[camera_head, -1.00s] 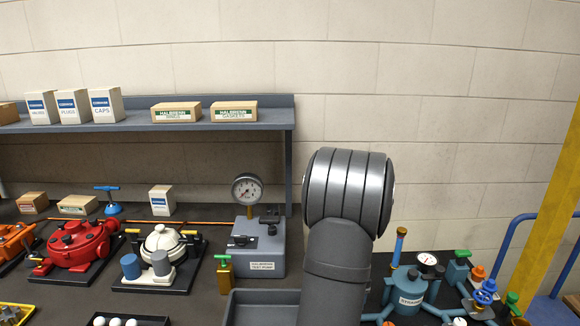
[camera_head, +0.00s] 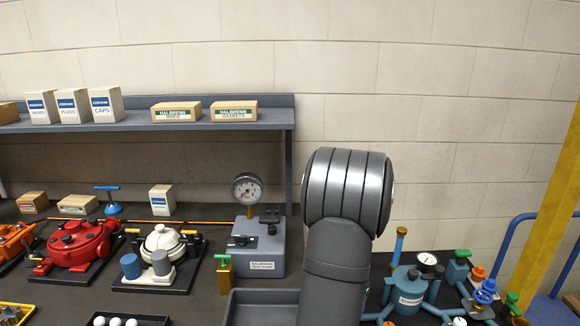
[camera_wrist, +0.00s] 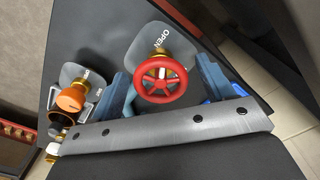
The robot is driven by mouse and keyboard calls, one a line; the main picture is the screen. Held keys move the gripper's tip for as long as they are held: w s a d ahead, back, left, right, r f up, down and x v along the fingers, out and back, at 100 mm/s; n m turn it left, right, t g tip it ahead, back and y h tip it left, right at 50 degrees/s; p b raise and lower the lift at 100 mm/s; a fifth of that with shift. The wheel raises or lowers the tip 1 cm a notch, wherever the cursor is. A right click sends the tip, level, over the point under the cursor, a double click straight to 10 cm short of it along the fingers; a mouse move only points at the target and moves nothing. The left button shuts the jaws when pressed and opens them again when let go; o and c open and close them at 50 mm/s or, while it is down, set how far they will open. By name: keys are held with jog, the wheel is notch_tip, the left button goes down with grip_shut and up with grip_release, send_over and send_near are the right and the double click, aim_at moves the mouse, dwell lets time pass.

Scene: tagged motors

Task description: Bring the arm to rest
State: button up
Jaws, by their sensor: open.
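My gripper (camera_wrist: 166,86) is seen only in the wrist view, where its two blue-grey fingers stand apart. A red handwheel (camera_wrist: 160,80) with a brass stem shows between the fingers in the picture. I cannot tell how far it is from them, and nothing appears gripped. A grey plate marked OPEN (camera_wrist: 160,47) lies behind the wheel. In the head view my arm stands raised right of centre, and the gripper is out of sight.
An orange-knobbed valve (camera_wrist: 72,98) is left of the wheel in the wrist view.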

jog(key=shift+m, duration=0.6)
jog(key=n, duration=0.9)
jog(key=shift+d, duration=0.1)
dwell(0.4)
jog(key=shift+n, duration=0.3)
